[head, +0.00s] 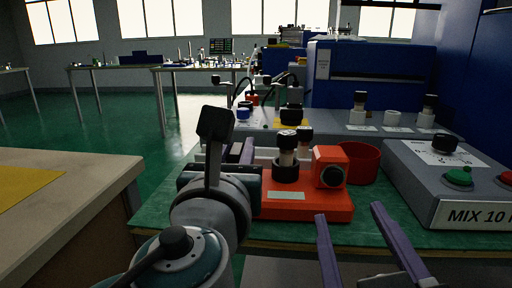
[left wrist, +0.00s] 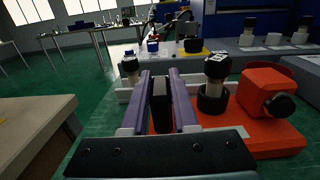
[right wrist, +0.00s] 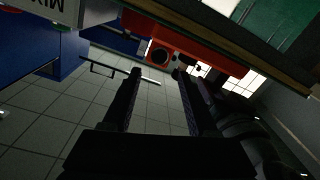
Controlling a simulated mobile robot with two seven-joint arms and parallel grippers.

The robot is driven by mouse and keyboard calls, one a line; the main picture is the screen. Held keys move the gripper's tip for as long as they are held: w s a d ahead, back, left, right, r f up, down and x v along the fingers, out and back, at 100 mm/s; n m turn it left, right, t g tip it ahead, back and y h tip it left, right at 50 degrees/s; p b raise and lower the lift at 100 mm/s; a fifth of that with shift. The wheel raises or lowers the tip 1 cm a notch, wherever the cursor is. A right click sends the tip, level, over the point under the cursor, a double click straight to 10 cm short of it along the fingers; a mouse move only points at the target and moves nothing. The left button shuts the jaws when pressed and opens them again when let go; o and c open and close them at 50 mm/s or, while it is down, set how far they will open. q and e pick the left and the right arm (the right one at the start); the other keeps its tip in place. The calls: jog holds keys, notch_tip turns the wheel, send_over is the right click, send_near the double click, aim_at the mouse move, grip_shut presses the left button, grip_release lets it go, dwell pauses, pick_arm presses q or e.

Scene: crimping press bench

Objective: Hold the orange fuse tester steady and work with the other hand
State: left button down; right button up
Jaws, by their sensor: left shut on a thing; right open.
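The orange fuse tester (head: 310,207) sits on the green bench top. It carries an orange block with a black round dial (head: 331,175) and a black ring socket. A pale fuse with a black cap (head: 287,150) stands upright in the socket; it also shows in the left wrist view (left wrist: 216,75). My left gripper (head: 243,150) is at the tester's left end, shut on a black upright grip (left wrist: 161,105). My right gripper (head: 348,210) is open and empty in front of the tester, near the bench edge. In the right wrist view the tester (right wrist: 195,45) lies beyond the fingers.
A red round bin (head: 363,160) stands behind the tester. A grey box marked MIX 10 (head: 415,190) with a green button (head: 459,176) is at right. Behind are capped posts on a grey panel (head: 340,130) and a blue machine (head: 370,75). Another bench (head: 70,190) is at left.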

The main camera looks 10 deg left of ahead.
dwell(0.4)
grip_shut()
dwell(1.5)
